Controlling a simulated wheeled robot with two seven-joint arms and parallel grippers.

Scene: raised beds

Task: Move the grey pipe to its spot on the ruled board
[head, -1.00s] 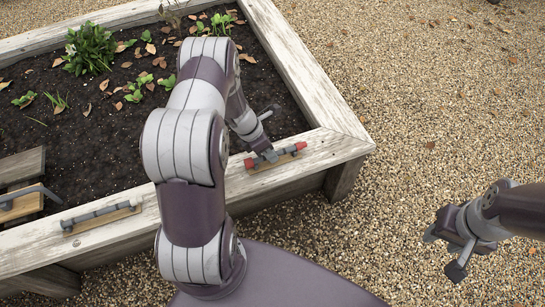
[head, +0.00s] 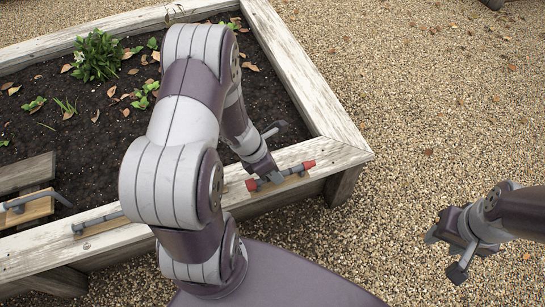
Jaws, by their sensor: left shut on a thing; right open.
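My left gripper (head: 266,176) is shut on a short grey pipe with red ends (head: 308,165), at the near rim of the raised bed. The gripper hides part of the pipe's middle. A light wooden strip shows just under the pipe; I cannot tell whether they touch. A second grey pipe (head: 103,219) lies on a small wooden board (head: 112,226) on the rim at left. No ruled lines can be made out on either board. My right gripper (head: 448,250) is open and empty over the gravel at right.
The bed's wooden rim (head: 310,95) surrounds dark soil with plants (head: 97,55) and dry leaves. A bent grey pipe (head: 38,197) and wooden boards (head: 25,172) are at the left edge. My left arm hides much of the middle. The gravel (head: 430,100) at right is clear.

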